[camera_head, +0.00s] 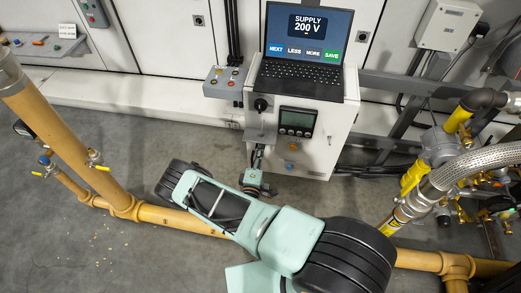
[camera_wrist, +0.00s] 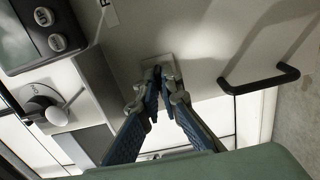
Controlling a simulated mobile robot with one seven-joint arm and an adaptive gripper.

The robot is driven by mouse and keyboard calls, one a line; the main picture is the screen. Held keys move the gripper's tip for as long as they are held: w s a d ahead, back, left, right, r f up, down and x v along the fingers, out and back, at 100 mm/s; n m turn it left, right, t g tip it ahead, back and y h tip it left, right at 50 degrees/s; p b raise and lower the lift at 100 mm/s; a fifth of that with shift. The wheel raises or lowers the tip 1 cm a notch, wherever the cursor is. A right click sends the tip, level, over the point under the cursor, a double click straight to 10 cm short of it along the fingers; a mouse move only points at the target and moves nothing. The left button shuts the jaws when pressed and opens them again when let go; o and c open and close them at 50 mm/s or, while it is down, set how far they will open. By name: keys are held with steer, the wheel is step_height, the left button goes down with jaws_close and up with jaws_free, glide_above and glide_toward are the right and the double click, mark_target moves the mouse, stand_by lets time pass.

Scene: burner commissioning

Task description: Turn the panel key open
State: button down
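My gripper (camera_wrist: 160,85) is in front of a small pale plate (camera_wrist: 157,63) on the grey panel face in the wrist view. Its two blue fingers converge there with only a narrow gap between them. Their grey tips overlap the plate and hide its middle. No panel key can be made out clearly, and whether the tips grip anything cannot be told. In the head view my gripper (camera_head: 257,182) is low, by the left lower edge of the white control cabinet (camera_head: 328,150).
The cabinet carries a laptop (camera_head: 303,50) reading "SUPPLY 200 V", a display unit (camera_head: 297,121) and a black knob (camera_head: 260,104). A black bar handle (camera_wrist: 258,78) sits right of my fingers in the wrist view. A yellow pipe (camera_head: 185,220) crosses the floor below my arm.

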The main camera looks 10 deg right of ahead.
steer(key=shift+a, duration=0.1)
steer(key=c, duration=2.2)
jaws_free()
steer(key=shift+o, duration=0.2)
steer(key=v, duration=0.7)
steer(key=shift+s, duration=0.25)
